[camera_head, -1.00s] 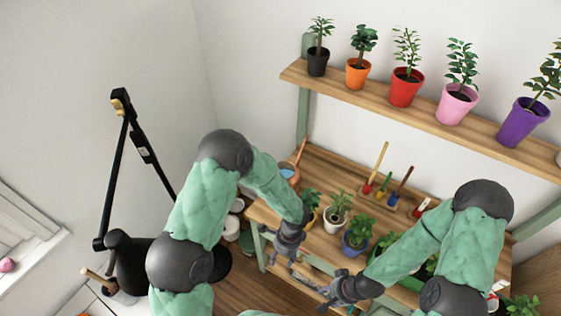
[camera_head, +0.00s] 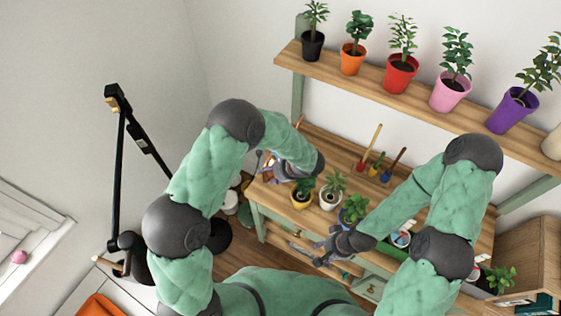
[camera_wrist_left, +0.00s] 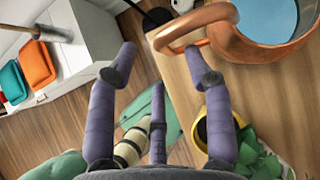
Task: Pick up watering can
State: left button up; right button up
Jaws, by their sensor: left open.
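The copper watering can (camera_wrist_left: 250,50) shows at the top right of the left wrist view, with blue water inside and a looped handle toward the fingers. In the head view my left arm hides most of it; a copper part (camera_head: 268,166) shows beside the gripper. My left gripper (camera_wrist_left: 162,58) is open and empty, its right fingertip close to the handle. I cannot tell whether they touch. In the head view the left gripper (camera_head: 263,161) is at the bench's left end. My right gripper (camera_head: 308,254) looks open and empty near the bench's front edge.
Several potted plants stand on the wooden bench (camera_head: 335,146), including a yellow pot (camera_head: 301,201) and a white pot (camera_head: 329,201) close to my left arm. A shelf (camera_head: 420,108) above holds several more pots. A black stand (camera_head: 118,180) is at left.

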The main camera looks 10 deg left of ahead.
aim_at(264, 174)
pick_arm(q)
jog(key=x, duration=0.5)
jog(key=shift+a, duration=0.15)
grip_shut()
